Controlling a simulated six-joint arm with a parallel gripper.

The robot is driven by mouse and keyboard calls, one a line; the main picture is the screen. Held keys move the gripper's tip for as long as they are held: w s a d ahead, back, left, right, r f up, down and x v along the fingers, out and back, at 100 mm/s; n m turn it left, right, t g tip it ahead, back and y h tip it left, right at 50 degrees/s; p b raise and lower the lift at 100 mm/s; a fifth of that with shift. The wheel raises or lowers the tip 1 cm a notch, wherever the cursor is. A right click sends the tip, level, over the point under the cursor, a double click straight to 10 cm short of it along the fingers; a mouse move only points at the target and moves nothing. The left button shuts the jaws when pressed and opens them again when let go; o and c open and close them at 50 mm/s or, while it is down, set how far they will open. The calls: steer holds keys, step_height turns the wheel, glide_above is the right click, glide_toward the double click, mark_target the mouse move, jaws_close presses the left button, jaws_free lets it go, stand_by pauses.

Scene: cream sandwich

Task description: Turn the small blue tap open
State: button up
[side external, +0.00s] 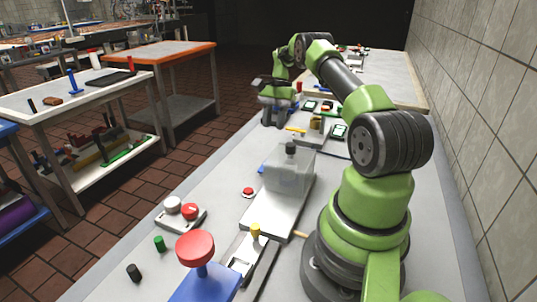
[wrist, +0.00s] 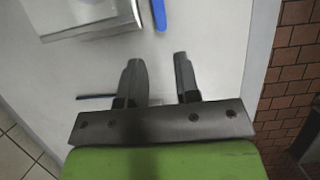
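The small blue tap shows as a blue bar (wrist: 159,14) at the top edge of the wrist view, cut off by the frame. It lies beside the corner of a metal plate (wrist: 95,22). In the side view a small bit of blue (side external: 261,168) shows at the left edge of the machine with the clear box (side external: 289,170); it is probably the same tap, and most of it is hidden. My gripper (wrist: 160,62) is open and empty, with bare table between its fingers. It is apart from the tap. In the side view its fingertips are too small to make out.
A red button (side external: 248,192) sits left of the machine. A blue box with a red knob (side external: 195,247) stands in front. A dark thin rod (wrist: 95,97) lies left of my fingers. The table edge and brick floor are at right in the wrist view.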

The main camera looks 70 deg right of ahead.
steer(key=x, duration=0.9)
steer(key=shift+a+f, duration=0.1)
steer(key=shift+f, duration=0.15)
jaws_close()
